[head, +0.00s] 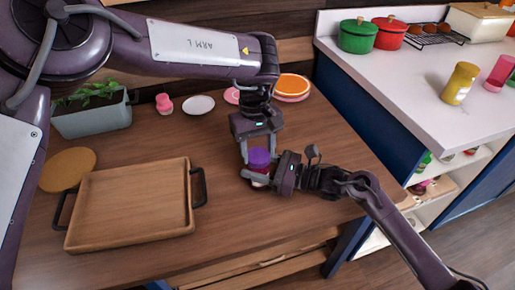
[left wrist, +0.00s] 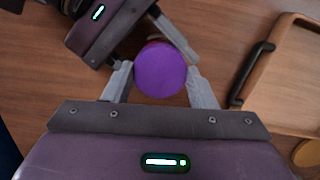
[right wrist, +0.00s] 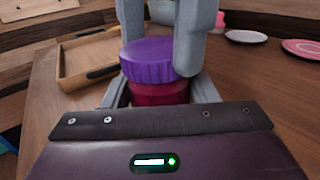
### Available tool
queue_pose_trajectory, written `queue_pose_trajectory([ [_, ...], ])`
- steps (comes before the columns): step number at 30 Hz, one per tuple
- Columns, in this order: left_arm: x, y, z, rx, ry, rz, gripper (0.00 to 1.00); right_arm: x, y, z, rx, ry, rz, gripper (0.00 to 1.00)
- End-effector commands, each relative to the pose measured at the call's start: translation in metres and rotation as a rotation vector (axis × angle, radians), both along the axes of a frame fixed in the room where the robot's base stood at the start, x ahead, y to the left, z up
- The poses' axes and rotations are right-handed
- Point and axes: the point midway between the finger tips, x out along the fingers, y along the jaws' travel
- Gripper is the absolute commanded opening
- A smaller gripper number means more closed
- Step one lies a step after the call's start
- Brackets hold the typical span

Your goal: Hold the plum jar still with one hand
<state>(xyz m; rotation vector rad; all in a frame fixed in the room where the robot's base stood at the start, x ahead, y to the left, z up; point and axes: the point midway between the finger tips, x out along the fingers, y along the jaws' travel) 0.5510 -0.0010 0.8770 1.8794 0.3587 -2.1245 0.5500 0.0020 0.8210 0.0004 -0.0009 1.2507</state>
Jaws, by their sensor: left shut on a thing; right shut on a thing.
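The plum jar, with a dark red body (right wrist: 160,93) and a ribbed purple lid (right wrist: 147,60), stands upright on the wooden table right of the tray. The lid also shows from above in the left wrist view (left wrist: 161,70). My left gripper (head: 259,156) comes down from above, its fingers shut on the lid from two sides. My right gripper (head: 262,176) reaches in low from the right, shut on the jar's body below the lid. The left fingers hide part of the lid, and the jar's base is mostly hidden.
A wooden tray (head: 130,205) with dark handles lies left of the jar. A planter (head: 93,118), a pink bottle (head: 163,103), a white plate (head: 198,106) and an orange-topped plate stack (head: 293,86) are behind. A white counter (head: 400,80) with pots stands right. Table in front is clear.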

Motion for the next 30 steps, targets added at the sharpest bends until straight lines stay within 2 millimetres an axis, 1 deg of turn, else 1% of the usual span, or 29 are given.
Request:
queue_pose_trajectory([
  [1,0.000,0.000,0.001,-0.003,-0.001,0.001,0.31,0.000,0.000,0.000,-0.001,0.001,0.001,0.00],
  [2,0.000,0.000,0.001,-0.003,-0.001,0.002,0.54,0.000,0.000,0.000,-0.001,0.001,0.001,0.00],
  [7,0.000,0.000,0.000,-0.002,-0.001,0.004,0.76,0.000,0.001,0.000,0.000,0.001,0.001,0.00],
  [15,0.000,0.000,0.001,-0.002,-0.001,0.005,0.77,-0.001,0.001,0.000,0.001,0.002,0.002,0.00],
  [19,0.002,0.000,0.009,-0.002,-0.002,0.005,0.77,-0.001,0.001,0.000,0.001,0.002,0.002,0.00],
  [23,0.004,0.001,0.032,-0.001,-0.006,0.004,0.77,-0.001,0.001,0.000,0.001,0.002,0.002,0.00],
  [30,0.011,0.003,0.083,0.000,-0.006,0.005,0.77,-0.001,0.001,0.000,0.001,0.002,0.002,0.00],
])
